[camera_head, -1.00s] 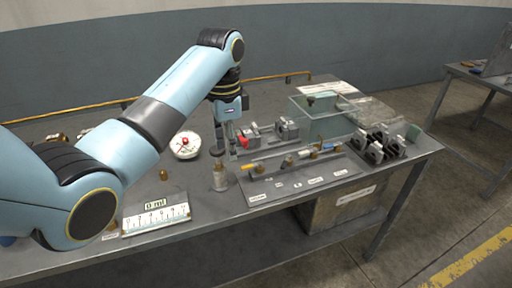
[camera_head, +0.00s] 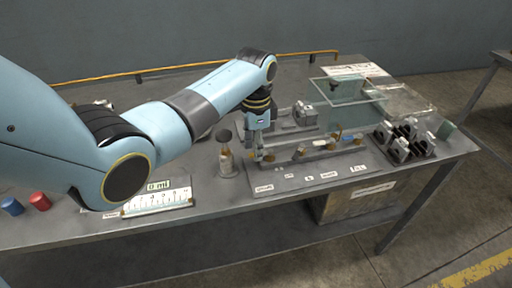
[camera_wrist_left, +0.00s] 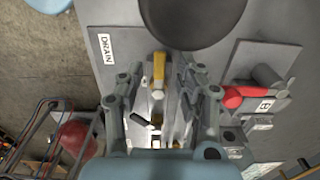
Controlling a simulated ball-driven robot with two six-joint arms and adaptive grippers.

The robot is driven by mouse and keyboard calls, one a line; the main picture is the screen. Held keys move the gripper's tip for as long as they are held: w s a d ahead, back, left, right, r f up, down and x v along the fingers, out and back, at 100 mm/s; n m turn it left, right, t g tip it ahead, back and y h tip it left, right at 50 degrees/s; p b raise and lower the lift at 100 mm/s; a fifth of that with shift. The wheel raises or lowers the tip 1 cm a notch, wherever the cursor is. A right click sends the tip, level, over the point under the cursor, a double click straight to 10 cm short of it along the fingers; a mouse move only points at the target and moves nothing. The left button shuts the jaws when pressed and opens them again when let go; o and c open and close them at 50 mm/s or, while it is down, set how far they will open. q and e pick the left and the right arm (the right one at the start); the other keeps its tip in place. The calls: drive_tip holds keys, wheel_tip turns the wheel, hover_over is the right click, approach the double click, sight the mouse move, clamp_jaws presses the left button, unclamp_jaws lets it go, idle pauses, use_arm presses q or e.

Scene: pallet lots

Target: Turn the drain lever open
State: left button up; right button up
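The drain lever (camera_wrist_left: 159,70) is a yellow handle beside a white DRAIN label (camera_wrist_left: 105,47) in the left wrist view. My left gripper (camera_wrist_left: 160,95) is open, with one finger on each side of the lever and gaps visible between them. In the head view my left gripper (camera_head: 257,153) points down at the left end of the metal valve strip (camera_head: 300,155), and it mostly hides the lever there. Whether the fingertips touch the lever cannot be told. My right gripper is not in view.
A bottle (camera_head: 226,163) with a dark round top stands close left of the gripper. A red handle (camera_wrist_left: 238,96) lies right of the fingers in the wrist view. A glass tank (camera_head: 345,105) stands behind the strip, and metal blocks (camera_head: 402,140) stand to the right.

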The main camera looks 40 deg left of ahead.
use_arm(q)
drive_tip(key=shift+f, duration=0.35)
drive_tip(key=shift+c, duration=0.5)
clamp_jaws()
drive_tip(key=shift+s, duration=0.1)
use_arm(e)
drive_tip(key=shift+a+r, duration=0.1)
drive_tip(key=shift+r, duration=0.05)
